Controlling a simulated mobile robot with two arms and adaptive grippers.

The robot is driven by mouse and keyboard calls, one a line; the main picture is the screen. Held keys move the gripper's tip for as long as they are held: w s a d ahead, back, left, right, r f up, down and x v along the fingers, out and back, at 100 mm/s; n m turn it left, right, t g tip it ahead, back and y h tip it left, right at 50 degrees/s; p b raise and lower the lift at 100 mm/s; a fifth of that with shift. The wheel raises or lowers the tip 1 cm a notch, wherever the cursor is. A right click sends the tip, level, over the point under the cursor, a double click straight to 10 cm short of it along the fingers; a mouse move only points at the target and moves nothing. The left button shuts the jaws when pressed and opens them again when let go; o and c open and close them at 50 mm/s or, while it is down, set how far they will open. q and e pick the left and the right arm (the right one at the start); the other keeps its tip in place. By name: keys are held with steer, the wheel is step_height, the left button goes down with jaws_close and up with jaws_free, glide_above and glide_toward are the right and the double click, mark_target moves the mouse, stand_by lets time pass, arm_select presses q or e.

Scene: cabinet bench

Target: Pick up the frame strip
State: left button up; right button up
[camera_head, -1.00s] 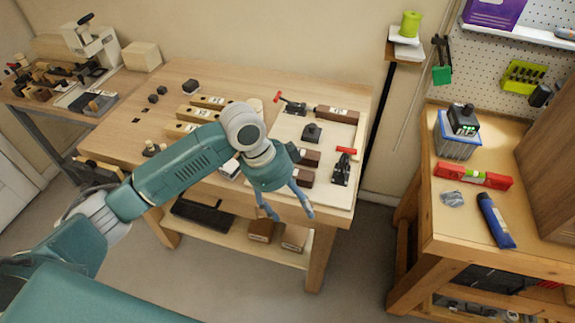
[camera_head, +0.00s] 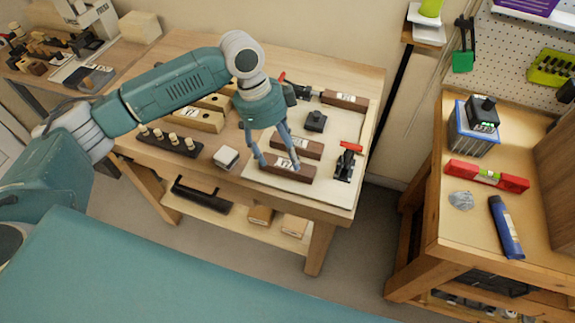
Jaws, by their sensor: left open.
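Several brown wooden strips with white labels lie on a pale board at the right end of the bench; I cannot tell which one the task means. The front strip (camera_head: 302,176) lies near the board's front edge. A middle strip (camera_head: 311,149) is just behind it, and a back strip (camera_head: 345,101) is at the far edge. My left gripper (camera_head: 279,165) is open, pointing down, with its fingertips over the front strip. The fingers hide part of that strip, and I cannot tell whether they touch it.
On the pale board (camera_head: 345,190) stand a black block (camera_head: 316,121) and a red-handled clamp (camera_head: 345,163). A white block (camera_head: 226,157) and a dark rack with pegs (camera_head: 171,142) lie to the left. A second bench (camera_head: 425,230) stands right, across a floor gap.

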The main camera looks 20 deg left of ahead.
mark_target(286, 167)
arm_select(q)
steer(key=p+x, duration=0.1)
steer(key=x, duration=0.4)
steer(key=shift+a+p, duration=0.2)
steer(key=shift+p, duration=0.1)
steer(key=shift+w+f, duration=0.1)
steer(key=shift+f, duration=0.05)
arm_select(e)
steer(key=w+r, duration=0.1)
steer(key=w, duration=0.2)
steer(key=shift+a+r, duration=0.15)
steer(key=shift+r, duration=0.25)
arm_select(q)
steer(key=shift+c, duration=0.8)
steer(key=c, duration=1.2)
arm_select(e)
steer(key=shift+s, duration=0.6)
